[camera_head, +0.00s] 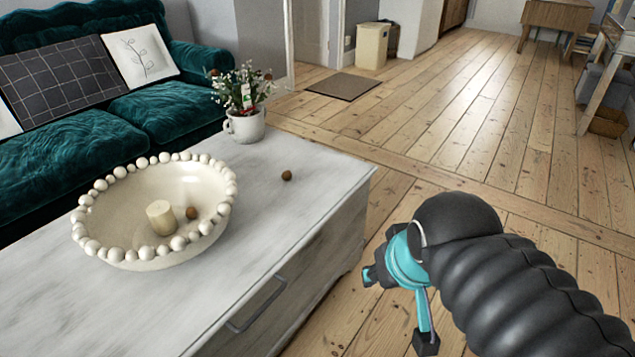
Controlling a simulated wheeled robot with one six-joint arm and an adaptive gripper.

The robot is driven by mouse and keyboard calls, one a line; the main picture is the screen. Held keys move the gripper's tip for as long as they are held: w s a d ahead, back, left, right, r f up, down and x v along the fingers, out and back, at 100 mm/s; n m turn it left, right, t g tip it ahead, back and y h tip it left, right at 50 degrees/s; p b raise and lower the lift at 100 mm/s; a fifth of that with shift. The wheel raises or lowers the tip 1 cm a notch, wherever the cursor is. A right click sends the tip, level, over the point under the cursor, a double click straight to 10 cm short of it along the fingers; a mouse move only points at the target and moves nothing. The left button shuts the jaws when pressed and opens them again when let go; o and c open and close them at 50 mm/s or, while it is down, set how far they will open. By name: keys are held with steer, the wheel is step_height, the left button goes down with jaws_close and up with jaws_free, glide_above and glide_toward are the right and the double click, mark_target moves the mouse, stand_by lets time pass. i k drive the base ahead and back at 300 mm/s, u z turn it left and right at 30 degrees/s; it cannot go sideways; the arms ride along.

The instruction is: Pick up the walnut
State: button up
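A small round brown walnut (286,175) lies on the whitish tabletop near its right side. A similar small brown ball (191,213) lies inside the cream bowl, beside a pale candle. My gripper (398,310), teal with black fingertips, is to the right of the table, beyond its edge and apart from both brown balls. Its fingertips are spread apart, and nothing shows between them. My black arm hides part of the gripper's back.
The beaded bowl (150,258) and a white flower mug (245,127) stand on the table (245,245), which has a handled drawer front. A green sofa (75,145) stands behind it. Wooden floor (455,120) is open to the right. A small mat (343,86) lies farther back.

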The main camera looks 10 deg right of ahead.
mark_target(287, 176)
steer(key=z, duration=0.85)
steer(key=k, duration=1.1)
steer(key=z, duration=0.55)
steer(key=i, duration=1.2)
steer(key=u, duration=1.4)
steer(key=i, duration=1.1)
steer(key=u, duration=1.15)
